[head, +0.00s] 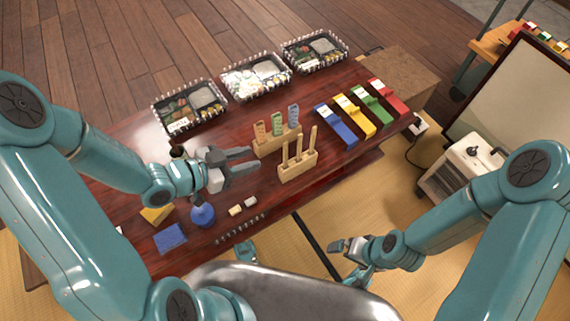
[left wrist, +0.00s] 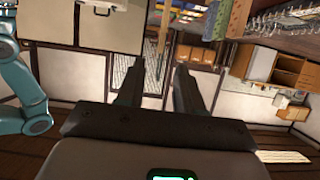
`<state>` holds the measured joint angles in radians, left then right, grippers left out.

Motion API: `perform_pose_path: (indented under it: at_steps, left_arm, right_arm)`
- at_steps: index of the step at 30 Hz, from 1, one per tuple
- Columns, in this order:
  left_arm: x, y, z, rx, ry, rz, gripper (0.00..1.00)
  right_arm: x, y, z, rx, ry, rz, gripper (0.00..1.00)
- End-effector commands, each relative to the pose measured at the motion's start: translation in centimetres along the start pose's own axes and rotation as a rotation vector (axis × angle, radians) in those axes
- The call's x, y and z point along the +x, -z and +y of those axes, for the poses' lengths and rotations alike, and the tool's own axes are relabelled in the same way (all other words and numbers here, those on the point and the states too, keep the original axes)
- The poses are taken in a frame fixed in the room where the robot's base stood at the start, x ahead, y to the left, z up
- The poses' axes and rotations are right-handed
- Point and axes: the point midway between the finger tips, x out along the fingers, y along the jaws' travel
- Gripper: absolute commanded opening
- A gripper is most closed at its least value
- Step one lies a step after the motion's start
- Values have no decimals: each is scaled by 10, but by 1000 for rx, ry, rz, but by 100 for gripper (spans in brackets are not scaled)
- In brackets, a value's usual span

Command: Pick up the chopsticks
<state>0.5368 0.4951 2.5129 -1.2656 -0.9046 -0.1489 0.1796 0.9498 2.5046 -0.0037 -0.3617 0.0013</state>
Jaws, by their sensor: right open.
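Several thin wooden sticks (head: 299,147), which look like the chopsticks, stand upright in a light wooden stand (head: 297,171) on the dark red table. My left gripper (head: 254,159) is open and empty, just left of this stand, with its fingers pointing toward it. In the left wrist view the open fingers (left wrist: 157,88) have a wooden stick (left wrist: 162,42) beyond the gap between them. I cannot tell how far off it is. My right gripper (head: 345,246) is open and empty, low at the right, off the table's front edge.
A second wooden stand (head: 277,143) with orange, green and blue pieces is close behind. Blue, yellow, green and red boxes (head: 356,114) lie to the right. Lunch trays (head: 255,77) line the back edge. A blue round bottle (head: 203,214) and a blue cloth (head: 171,238) are front left.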

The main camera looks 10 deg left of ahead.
Motion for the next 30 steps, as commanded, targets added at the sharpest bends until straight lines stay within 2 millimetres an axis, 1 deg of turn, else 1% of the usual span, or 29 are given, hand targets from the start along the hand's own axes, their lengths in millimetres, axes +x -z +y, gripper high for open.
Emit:
perform_pose_path:
  at_steps: [1,3,6,9,14,17,21,24,27,30]
  left_arm:
    - [15,-5,2,2,-8,0,36]
    - [31,-5,2,4,-9,0,36]
    - [51,-4,2,3,-8,0,36]
    - [64,-4,1,1,-5,-1,36]
    - [75,-3,0,-1,-3,-2,36]
    - [89,-5,-3,0,-2,-2,36]
    - [113,-5,-7,-1,-2,-2,36]
    - [124,-4,-8,-2,0,-2,36]
    - [127,-2,-8,-3,1,-3,36]
    - [127,-1,-8,-3,1,-3,36]
  right_arm:
    - [8,1,4,4,0,3,100]
    - [12,3,6,8,-1,6,100]
    - [17,4,9,12,-1,11,100]
    - [19,6,11,15,-2,14,100]
    - [22,7,12,17,-2,17,100]
    - [28,8,15,20,-2,20,100]
    - [36,11,20,27,-3,26,100]
    - [38,12,21,29,-3,29,100]
    - [38,12,21,30,-3,29,100]
    - [37,12,21,30,-3,29,100]
